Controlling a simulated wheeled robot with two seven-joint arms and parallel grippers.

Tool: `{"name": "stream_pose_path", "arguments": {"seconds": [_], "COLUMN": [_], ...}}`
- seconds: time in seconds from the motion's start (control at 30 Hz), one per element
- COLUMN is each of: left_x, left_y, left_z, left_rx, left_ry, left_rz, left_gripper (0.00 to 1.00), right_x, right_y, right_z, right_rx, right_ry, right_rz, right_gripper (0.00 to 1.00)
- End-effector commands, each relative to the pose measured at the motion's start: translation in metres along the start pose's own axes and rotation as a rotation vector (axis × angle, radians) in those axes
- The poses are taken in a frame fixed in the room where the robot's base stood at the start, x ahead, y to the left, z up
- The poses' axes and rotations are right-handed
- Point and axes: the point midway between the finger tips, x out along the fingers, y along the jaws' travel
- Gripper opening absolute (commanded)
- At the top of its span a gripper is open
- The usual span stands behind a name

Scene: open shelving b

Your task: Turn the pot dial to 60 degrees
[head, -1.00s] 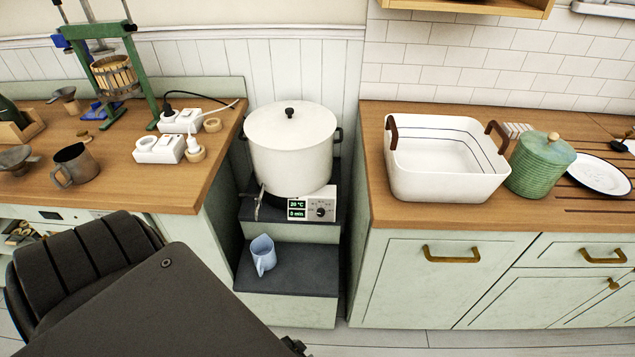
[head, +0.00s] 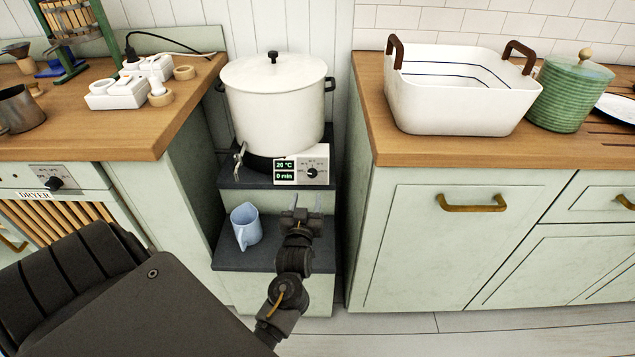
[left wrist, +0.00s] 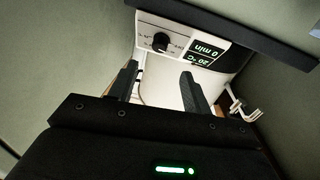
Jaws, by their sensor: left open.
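The white pot (head: 275,105) with a lid stands on the upper dark step. Its control box (head: 325,152) at the lower front has a small black dial (head: 312,172) and a display (head: 284,170) reading 20 °C and 0 min. My left gripper (head: 303,208) is open and empty, just below and in front of the dial, apart from it. In the left wrist view the dial (left wrist: 160,43) shows upside down, beyond the gap between the two open fingers (left wrist: 160,76). My right gripper is not in view.
A light blue jug (head: 246,226) stands on the lower step (head: 262,258), left of my gripper. A metal tap (head: 239,160) sticks out at the pot's lower left. Cabinets (head: 440,245) flank the narrow gap on both sides. A white basket (head: 460,105) stands on the right counter.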

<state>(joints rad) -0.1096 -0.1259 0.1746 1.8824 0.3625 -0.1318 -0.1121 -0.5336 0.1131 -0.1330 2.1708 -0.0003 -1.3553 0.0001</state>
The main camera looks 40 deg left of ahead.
Motion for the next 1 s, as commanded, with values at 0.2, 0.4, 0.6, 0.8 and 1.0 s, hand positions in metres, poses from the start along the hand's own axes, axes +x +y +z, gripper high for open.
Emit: {"name": "stream_pose_path", "arguments": {"seconds": [0.2,0.4,0.6,0.8,1.0], "left_x": [0.041,0.074,0.092,0.096,0.095], "left_y": [0.0,0.0,0.0,0.0,0.0], "left_z": [0.0,0.001,0.001,0.001,0.001], "left_rx": [0.001,0.001,0.0,0.0,0.0], "left_ry": [0.002,0.001,0.0,-0.001,-0.001], "left_rz": [0.001,0.0,0.001,0.001,0.001], "left_gripper": [0.49,0.49,0.49,0.49,0.41], "right_x": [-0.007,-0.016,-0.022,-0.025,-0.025], "right_y": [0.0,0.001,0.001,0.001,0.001], "right_z": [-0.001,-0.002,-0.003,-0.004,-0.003], "right_rx": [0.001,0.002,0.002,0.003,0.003], "right_ry": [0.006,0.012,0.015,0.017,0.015], "right_rz": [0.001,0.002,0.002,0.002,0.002], "right_gripper": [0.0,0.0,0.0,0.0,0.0]}}
